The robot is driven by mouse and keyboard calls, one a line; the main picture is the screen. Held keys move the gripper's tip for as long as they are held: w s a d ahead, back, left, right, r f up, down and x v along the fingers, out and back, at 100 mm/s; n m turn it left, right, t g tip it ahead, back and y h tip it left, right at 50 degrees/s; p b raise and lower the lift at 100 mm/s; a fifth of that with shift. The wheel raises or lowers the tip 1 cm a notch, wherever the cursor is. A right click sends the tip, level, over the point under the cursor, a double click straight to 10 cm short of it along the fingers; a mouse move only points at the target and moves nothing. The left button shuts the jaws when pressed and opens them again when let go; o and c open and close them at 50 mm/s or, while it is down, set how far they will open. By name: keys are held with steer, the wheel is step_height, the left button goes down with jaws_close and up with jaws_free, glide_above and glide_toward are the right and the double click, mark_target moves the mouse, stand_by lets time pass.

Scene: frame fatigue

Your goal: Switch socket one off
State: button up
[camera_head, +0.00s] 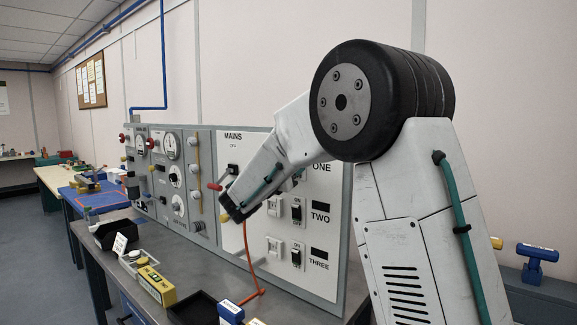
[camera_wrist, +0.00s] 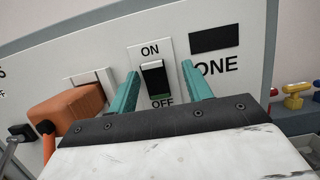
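In the wrist view, socket one's black rocker switch (camera_wrist: 156,80) sits on a white plate between ON above and OFF below, left of the ONE label (camera_wrist: 217,66). A green strip shows at the rocker's lower edge; I cannot tell which way it is set. My gripper (camera_wrist: 160,70) is open and empty, with one teal finger on each side of the switch. Contact is unclear. An orange plug (camera_wrist: 70,108) covers the socket to the left. In the head view, my arm hides socket one's switch, and the ONE label (camera_head: 321,168) shows beside it.
Below on the panel (camera_head: 230,240) are switch two (camera_head: 296,209) and switch three (camera_head: 296,257). An orange cable (camera_head: 248,250) hangs to the bench (camera_head: 190,262). A yellow box (camera_head: 157,286) and dark trays stand on the bench. MAINS controls lie to the left.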

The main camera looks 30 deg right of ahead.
steer(key=shift+w+a, duration=0.1)
steer(key=shift+a, duration=0.05)
steer(key=v, duration=0.7)
steer(key=shift+a, duration=0.35)
steer(key=shift+f, duration=0.15)
steer(key=s+d+f+m+g+y, duration=0.2)
steer(key=s+f+m+g+y, duration=0.3)
steer(key=s, duration=0.4)
steer(key=s+d+f+m+g+y, duration=0.1)
steer(key=s+f+m+g+y, duration=0.2)
steer(key=s+f+m, duration=0.5)
steer(key=s+a+m+y, duration=0.4)
steer(key=s+a+y, duration=0.1)
steer(key=s, duration=0.6)
steer(key=s+a+f+m+t+y, duration=0.1)
steer(key=s+a+m+y, duration=0.4)
steer(key=s, duration=0.7)
steer(key=shift+a+f+y, duration=0.35)
steer(key=shift+a+y, duration=0.15)
steer(key=shift+y, duration=0.4)
